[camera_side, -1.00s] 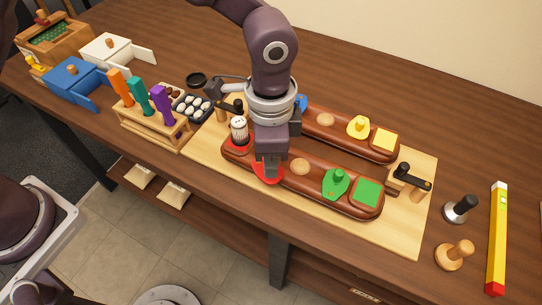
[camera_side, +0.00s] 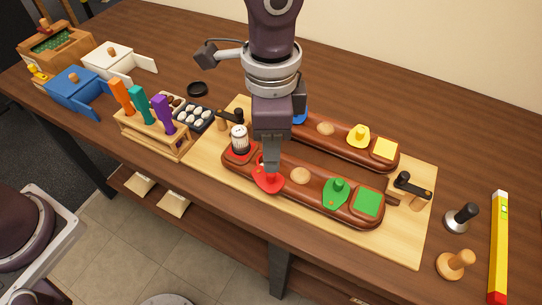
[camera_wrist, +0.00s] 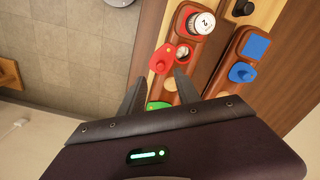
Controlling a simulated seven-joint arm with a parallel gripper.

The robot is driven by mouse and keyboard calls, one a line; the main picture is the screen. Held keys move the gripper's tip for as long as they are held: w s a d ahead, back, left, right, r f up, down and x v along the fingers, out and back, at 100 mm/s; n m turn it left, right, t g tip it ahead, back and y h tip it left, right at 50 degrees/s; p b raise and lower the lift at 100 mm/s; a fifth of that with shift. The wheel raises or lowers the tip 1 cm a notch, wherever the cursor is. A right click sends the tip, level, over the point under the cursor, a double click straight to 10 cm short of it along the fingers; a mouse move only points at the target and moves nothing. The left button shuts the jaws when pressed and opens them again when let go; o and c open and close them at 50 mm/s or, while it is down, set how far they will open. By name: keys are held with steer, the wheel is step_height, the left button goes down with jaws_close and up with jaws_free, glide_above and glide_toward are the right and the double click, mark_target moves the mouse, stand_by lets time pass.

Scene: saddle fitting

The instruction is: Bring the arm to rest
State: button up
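My gripper (camera_side: 272,168) points down over the front dark wooden body (camera_side: 317,190). In the wrist view its two fingers (camera_wrist: 160,90) stand apart with nothing between them. A red saddle piece with a knob (camera_side: 268,183) lies on the front body just below the fingertips; the wrist view shows it too (camera_wrist: 163,59), beyond the fingers. A green saddle piece (camera_side: 335,190) sits on the same body beside a green square (camera_side: 368,201). A yellow piece (camera_side: 358,134) and a yellow square (camera_side: 385,148) are on the rear body. A blue piece (camera_wrist: 242,73) shows in the wrist view.
A white-topped jar (camera_side: 239,138) stands on the front body's left end. Black-handled clamps (camera_side: 412,187) stand at the board's ends.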

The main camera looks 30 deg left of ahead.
steer(key=shift+r, duration=0.15)
steer(key=s+a+r+n+t, duration=0.1)
steer(key=s+a+r+n, duration=0.15)
steer(key=a+r, duration=0.45)
steer(key=s+a+r+n+t, duration=0.1)
steer(key=a+r+n+t, duration=0.15)
steer(key=a+r, duration=0.4)
steer(key=s+a+f+n+t, duration=0.1)
steer(key=s+a+n+t, duration=0.1)
steer(key=s+a+n, duration=0.5)
steer(key=s+a, duration=0.4)
steer(key=s, duration=0.2)
steer(key=shift+a+f, duration=0.25)
steer(key=shift+a, duration=0.05)
